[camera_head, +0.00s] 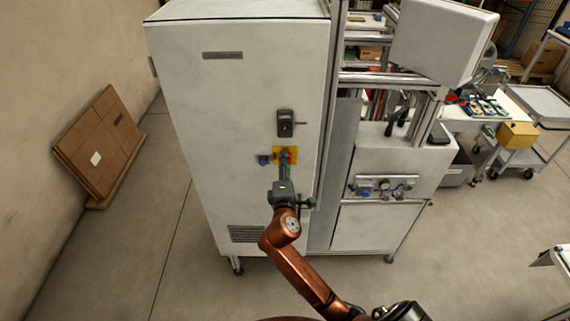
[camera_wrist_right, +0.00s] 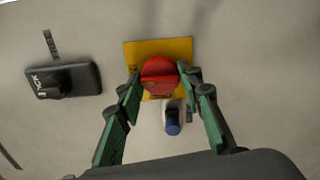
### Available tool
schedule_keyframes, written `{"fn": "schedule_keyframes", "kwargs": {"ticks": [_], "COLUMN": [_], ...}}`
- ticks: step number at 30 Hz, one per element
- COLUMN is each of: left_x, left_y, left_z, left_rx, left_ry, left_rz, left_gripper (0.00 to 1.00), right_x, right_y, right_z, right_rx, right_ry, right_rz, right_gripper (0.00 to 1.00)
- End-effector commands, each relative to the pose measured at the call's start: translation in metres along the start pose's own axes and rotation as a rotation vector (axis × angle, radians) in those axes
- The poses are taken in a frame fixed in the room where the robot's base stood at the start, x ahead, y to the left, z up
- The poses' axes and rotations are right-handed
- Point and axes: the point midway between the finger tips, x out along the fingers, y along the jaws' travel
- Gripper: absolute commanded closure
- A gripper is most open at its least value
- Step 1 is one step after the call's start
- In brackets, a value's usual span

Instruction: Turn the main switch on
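The main switch is a red rotary knob (camera_wrist_right: 158,76) on a yellow plate (camera_wrist_right: 180,48), fixed to the front of the tall white cabinet. In the wrist view its raised bar runs roughly level. My right gripper (camera_wrist_right: 162,84) is open, with one green-padded finger on each side of the knob and the tips close to its rim. Contact cannot be told. My left gripper is not in view.
A black door handle (camera_wrist_right: 64,82) sits on the cabinet (camera_head: 245,100), above the switch in the head view. A blue knob (camera_wrist_right: 172,122) is beside the yellow plate. A machine panel with gauges (camera_head: 382,187) stands right of the cabinet. Flat cartons (camera_head: 98,145) lean on the left wall.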

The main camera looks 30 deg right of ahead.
Motion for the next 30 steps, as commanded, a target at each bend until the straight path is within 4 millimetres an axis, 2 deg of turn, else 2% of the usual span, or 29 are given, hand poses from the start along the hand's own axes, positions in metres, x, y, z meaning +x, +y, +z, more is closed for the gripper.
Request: {"fn": "schedule_keyframes", "kwargs": {"ticks": [8, 18, 23, 30], "left_x": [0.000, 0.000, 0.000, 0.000], "left_y": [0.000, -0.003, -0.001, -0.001], "left_z": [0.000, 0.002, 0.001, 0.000], "left_rx": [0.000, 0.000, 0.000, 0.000], "left_ry": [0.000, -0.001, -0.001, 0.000], "left_rz": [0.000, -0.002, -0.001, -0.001], "left_gripper": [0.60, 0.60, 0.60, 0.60], "right_x": [0.000, -0.005, -0.028, -0.078], "right_y": [-0.001, -0.001, -0.002, -0.002], "right_z": [0.000, 0.000, 0.000, 0.000], "right_rx": [-0.001, -0.001, 0.001, 0.001], "right_ry": [-0.001, 0.000, 0.001, 0.001], "right_rz": [-0.001, -0.001, -0.003, -0.004], "right_gripper": [0.49, 0.49, 0.49, 0.49]}}
